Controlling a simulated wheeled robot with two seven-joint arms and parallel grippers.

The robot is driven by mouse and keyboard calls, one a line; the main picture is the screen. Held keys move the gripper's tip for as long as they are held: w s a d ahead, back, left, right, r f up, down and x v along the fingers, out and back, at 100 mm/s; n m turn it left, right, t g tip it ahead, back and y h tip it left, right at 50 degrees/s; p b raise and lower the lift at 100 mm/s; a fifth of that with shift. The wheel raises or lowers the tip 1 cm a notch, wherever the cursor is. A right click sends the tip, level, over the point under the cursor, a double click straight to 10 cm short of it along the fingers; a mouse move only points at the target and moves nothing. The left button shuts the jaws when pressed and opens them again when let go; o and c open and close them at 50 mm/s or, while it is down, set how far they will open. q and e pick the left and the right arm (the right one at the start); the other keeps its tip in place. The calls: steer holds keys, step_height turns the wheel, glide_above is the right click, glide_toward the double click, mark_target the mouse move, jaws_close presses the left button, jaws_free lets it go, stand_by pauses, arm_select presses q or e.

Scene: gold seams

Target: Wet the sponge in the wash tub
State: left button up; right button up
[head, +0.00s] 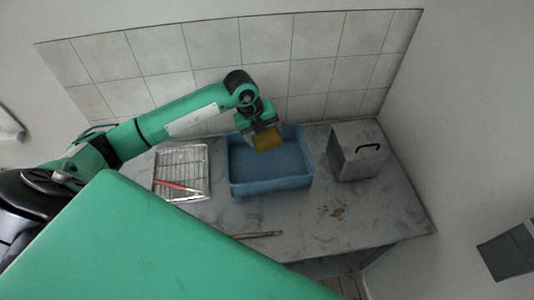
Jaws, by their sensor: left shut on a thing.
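The yellow sponge (267,139) is held in my left gripper (264,130), which is shut on it and points down. The sponge is over the back part of the blue wash tub (270,184), inside its outline as seen from above. I cannot tell whether the sponge touches the contents of the tub. The tub stands on the grey stone counter (380,215). My right gripper is not in view.
A wire rack (181,160) with a red-handled tool (178,186) on it is left of the tub. A grey metal box (350,152) with a black handle stands to the right. Thin brown sticks (258,235) lie near the front edge. A tiled wall (265,45) is behind.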

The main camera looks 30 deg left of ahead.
mark_target(270, 136)
arm_select(q)
steer(key=shift+r+p, duration=1.2)
steer(key=shift+r, duration=0.85)
steer(key=shift+d, duration=0.1)
